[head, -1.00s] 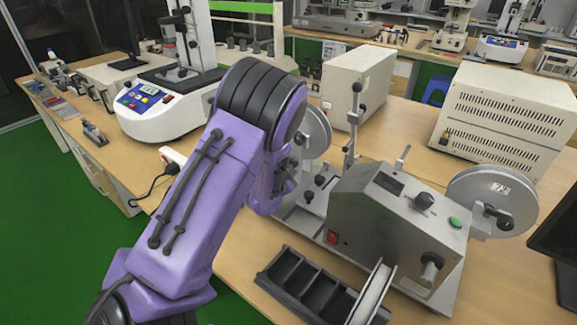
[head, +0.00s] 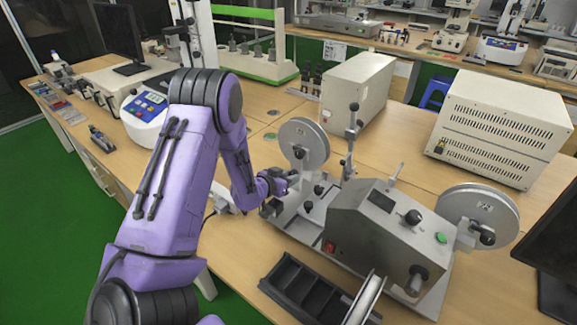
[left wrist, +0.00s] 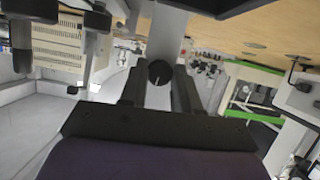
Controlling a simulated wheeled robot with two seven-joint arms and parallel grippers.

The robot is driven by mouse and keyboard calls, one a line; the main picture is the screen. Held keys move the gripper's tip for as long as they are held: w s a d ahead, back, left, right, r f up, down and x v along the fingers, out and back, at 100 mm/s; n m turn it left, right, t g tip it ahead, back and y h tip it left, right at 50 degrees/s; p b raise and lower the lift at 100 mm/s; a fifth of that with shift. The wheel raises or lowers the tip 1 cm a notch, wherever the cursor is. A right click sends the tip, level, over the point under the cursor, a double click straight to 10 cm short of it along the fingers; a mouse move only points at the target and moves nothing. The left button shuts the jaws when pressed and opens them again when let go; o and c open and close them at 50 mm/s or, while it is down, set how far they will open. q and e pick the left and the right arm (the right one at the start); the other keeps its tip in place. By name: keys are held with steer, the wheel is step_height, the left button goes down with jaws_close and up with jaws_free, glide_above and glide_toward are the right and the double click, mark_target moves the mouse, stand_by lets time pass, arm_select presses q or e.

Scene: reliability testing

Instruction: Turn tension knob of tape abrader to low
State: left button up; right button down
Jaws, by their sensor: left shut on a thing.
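The grey tape abrader (head: 375,228) stands on the wooden bench, with a reel (head: 303,145) on its left post and another reel (head: 481,211) at its right. My left gripper (head: 287,184) is at the abrader's left end, low beside the left reel's post. In the left wrist view, a round black knob (left wrist: 160,72) with a small pale mark sits between the two fingers of my left gripper (left wrist: 158,92), which is shut on it. In the head view this knob is hidden by the gripper. The setting it points to cannot be read. My right gripper is not in view.
A black divided tray (head: 300,285) lies in front of the abrader. A white box (head: 357,88) and a large vented box (head: 505,120) stand behind it. A dark monitor (head: 553,260) stands at the right. Bare bench lies between abrader and boxes.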

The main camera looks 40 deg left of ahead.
arm_select(q)
steer(key=shift+a+n+h+p, duration=0.1)
steer(key=shift+n+h+p, duration=0.2)
steer(key=shift+n+h, duration=0.15)
steer(key=shift+n, duration=0.25)
steer(key=o, duration=1.1)
steer(key=shift+c, duration=0.2)
steer(key=v, duration=1)
steer(key=shift+s+b, duration=0.3)
steer(key=shift+b, duration=0.1)
